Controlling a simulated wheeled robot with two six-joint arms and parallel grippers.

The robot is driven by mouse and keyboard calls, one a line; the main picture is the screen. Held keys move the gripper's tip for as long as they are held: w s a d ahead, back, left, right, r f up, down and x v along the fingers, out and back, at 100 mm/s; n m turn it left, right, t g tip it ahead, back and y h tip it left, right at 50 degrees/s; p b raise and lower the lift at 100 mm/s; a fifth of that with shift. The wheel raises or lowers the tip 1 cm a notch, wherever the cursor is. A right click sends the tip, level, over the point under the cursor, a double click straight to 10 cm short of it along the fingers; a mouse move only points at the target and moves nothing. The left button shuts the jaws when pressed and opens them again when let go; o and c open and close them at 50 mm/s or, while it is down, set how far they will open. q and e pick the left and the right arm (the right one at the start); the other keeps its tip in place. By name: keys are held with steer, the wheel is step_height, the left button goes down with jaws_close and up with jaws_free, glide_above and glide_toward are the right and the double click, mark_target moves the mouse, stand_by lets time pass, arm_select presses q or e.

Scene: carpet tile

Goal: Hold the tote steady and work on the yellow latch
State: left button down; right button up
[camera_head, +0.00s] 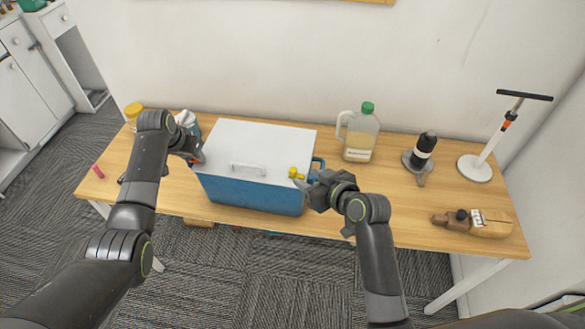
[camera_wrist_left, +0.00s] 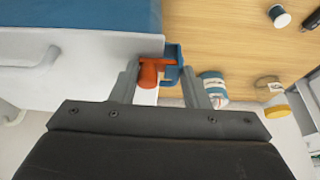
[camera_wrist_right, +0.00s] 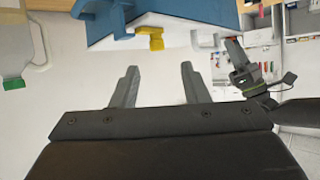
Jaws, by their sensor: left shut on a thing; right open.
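The tote (camera_head: 252,194) is a blue box with a white lid (camera_head: 262,137), standing on the wooden table. The yellow latch (camera_head: 295,173) is at the lid's front right corner; it also shows in the right wrist view (camera_wrist_right: 150,38).
A jug with a green cap (camera_head: 360,137) stands behind the tote on the right. Further right are a dark bottle-like tool (camera_head: 422,150), a white-based stand (camera_head: 475,168) and a wooden item (camera_head: 487,224). A yellow-lidded jar (camera_head: 133,112) is at the left.

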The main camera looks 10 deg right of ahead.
mark_target(293, 169)
steer(key=shift+t, duration=0.4)
steer(key=x, duration=0.8)
steer(key=shift+w+f, duration=0.2)
steer(key=shift+f, duration=0.2)
jaws_close()
